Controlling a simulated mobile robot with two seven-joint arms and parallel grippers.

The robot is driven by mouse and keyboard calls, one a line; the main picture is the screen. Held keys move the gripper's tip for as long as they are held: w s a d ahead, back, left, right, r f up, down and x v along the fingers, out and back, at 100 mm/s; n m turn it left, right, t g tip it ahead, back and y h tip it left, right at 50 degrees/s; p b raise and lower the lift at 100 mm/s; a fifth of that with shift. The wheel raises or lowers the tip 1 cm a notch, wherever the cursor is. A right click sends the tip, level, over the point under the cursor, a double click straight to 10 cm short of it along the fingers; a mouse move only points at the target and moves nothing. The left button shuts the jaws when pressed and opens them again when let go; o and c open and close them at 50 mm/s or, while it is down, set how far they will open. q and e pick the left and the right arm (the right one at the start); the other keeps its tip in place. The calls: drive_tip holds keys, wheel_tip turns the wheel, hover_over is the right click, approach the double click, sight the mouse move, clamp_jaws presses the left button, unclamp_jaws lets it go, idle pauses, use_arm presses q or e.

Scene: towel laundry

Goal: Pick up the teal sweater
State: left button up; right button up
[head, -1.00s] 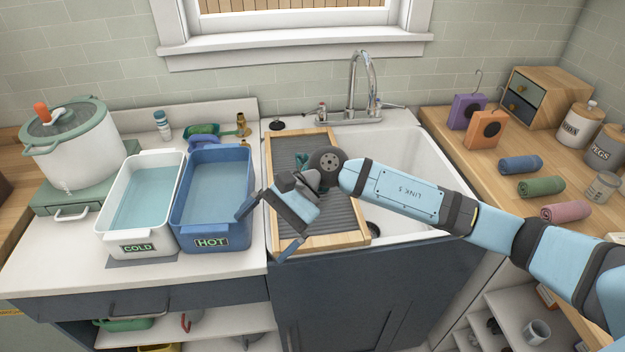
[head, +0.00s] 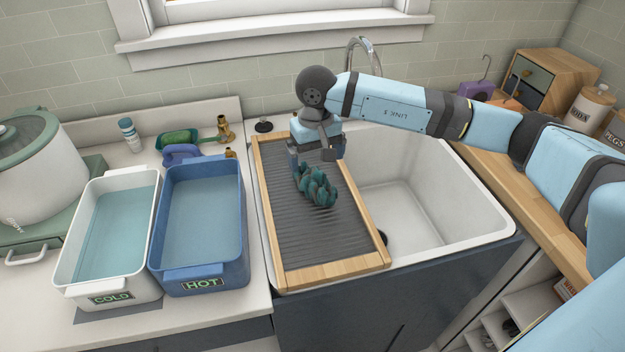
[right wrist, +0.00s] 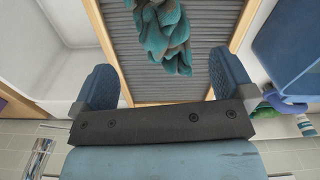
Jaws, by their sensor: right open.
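The teal sweater (head: 317,186) lies crumpled on the grey ribbed washboard (head: 300,240), which has a wooden frame and sits over the left part of the sink. In the right wrist view the sweater (right wrist: 164,35) shows ahead of the fingers, roughly centred between them. My right gripper (head: 317,158) is above the washboard at the sweater's far end, pointing down. Its two blue fingers are apart with nothing between them in the right wrist view (right wrist: 163,85). I cannot tell if they touch the sweater. My left gripper is not in view.
The white COLD tub (head: 70,275) and blue HOT tub (head: 240,245), both holding water, stand left of the washboard. The white sink basin (head: 425,195) is open at the right. The faucet (head: 365,50) rises behind my right arm. A wooden counter (head: 530,207) lies at the right.

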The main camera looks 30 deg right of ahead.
sight(313, 172)
drive_tip(key=f, duration=0.5)
drive_tip(key=f+p, duration=0.1)
drive_tip(key=f, duration=0.2)
drive_tip(key=shift+a, duration=0.3)
drive_tip(key=c, duration=1)
drive_tip(key=shift+w, duration=0.1)
drive_tip(key=shift+c, duration=0.7)
drive_tip(key=shift+r, duration=0.1)
